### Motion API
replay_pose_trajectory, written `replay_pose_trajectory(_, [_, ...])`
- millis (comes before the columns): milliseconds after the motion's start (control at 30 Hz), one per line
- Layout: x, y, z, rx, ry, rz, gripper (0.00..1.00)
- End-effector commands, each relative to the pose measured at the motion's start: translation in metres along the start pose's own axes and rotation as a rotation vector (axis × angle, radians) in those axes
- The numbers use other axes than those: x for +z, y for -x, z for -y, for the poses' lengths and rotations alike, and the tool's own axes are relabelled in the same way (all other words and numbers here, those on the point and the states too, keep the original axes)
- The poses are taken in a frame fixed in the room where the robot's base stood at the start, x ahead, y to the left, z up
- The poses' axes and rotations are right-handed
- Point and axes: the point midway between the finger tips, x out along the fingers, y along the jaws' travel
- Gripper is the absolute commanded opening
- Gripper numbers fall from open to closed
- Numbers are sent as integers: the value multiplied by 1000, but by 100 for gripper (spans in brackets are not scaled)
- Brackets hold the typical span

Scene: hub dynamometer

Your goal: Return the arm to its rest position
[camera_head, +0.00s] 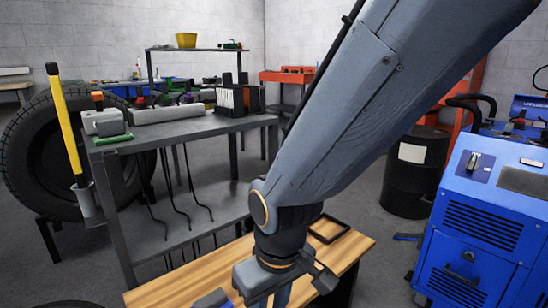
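My arm reaches from the top right down to the lower middle of the view. My gripper (282,288) is at its end, low over a wooden-topped table (165,292). The gripper's lower part runs to the bottom edge of the picture, so I cannot tell whether its fingers are open or shut, or whether they hold anything.
A black-framed tray (329,230) lies on the wooden table beside my wrist. A grey metal bench (190,128) with tools stands behind left, a large tire (35,150) beyond it. A blue machine (480,220) stands right, a black barrel (412,185) behind. Floor shows between table and machine.

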Motion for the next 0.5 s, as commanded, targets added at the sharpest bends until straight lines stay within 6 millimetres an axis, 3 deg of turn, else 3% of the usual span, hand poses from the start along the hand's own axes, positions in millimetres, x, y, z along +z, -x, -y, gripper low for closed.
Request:
replay_pose_trajectory(267, [47, 17, 47, -48, -36, 97, 26])
replay_pose_trajectory(500, [48, 39, 33, -40, -84, 101, 26])
